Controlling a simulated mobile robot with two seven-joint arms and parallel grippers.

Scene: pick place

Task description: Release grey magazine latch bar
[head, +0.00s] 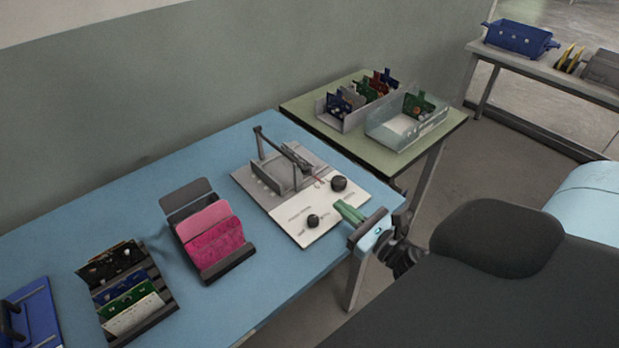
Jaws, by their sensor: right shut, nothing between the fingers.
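My right gripper (340,206) has green fingers, shut with nothing between them. It is at the front right corner of the white panel (305,222) of a fixture on the blue table. Whether it touches the panel I cannot tell. A dark grey bar (283,149) runs above the fixture's grey block (284,174), from a thin upright post. I cannot tell for certain whether this is the latch bar. A grey magazine-like tray (352,121) with several upright boards stands on the green-topped table, clear of my gripper. No latch can be made out on it. My left gripper is out of view.
The blue table (190,155) also bears a black rack (158,317) of boards, a dark holder (226,268) with pink sheets, and a blue case (35,315). Black knobs (339,184) rise from the panel. A clear bin (390,137) stands beside the grey tray.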

